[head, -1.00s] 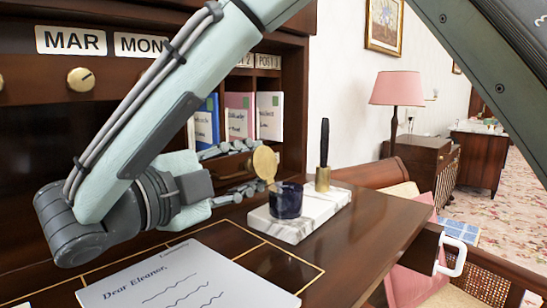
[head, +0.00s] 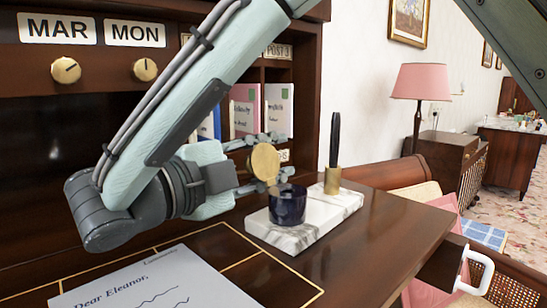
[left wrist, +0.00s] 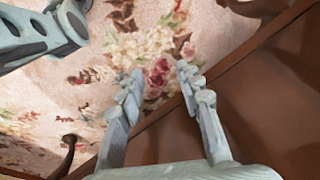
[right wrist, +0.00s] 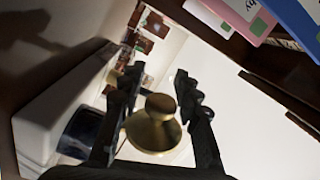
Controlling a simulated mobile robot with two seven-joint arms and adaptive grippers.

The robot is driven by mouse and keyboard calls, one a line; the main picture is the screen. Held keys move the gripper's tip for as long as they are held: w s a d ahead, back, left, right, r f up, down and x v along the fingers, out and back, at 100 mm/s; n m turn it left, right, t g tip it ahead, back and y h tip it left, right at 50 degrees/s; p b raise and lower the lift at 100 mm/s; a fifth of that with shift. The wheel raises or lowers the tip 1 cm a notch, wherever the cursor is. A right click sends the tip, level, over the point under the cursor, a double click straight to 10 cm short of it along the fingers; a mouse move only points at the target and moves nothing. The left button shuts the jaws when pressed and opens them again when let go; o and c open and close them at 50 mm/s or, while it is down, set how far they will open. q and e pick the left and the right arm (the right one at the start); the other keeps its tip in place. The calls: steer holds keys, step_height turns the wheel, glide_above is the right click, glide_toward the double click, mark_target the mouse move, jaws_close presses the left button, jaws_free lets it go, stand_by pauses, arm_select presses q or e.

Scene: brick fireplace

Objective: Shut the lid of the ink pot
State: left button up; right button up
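The ink pot (head: 287,205) is a dark blue glass cup on a white marble base on the desk. Its round brass lid (head: 265,163) stands open, roughly upright, at the pot's back left edge. My right gripper (head: 278,164) points right, with one finger above the lid and one below. In the right wrist view the lid's brass knob (right wrist: 158,107) faces the camera between the open fingers, with gaps on both sides; the dark pot (right wrist: 80,132) is at left. My left gripper (left wrist: 158,75) is open and empty above the floral carpet; the head view does not show it.
A black pen stands in a brass holder (head: 332,180) on the marble base (head: 330,208), right of the pot. A letter (head: 150,285) lies in front. Cubbyholes with booklets (head: 278,110) rise close behind my right gripper. The desk's right part is clear.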

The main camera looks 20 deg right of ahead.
jaws_close()
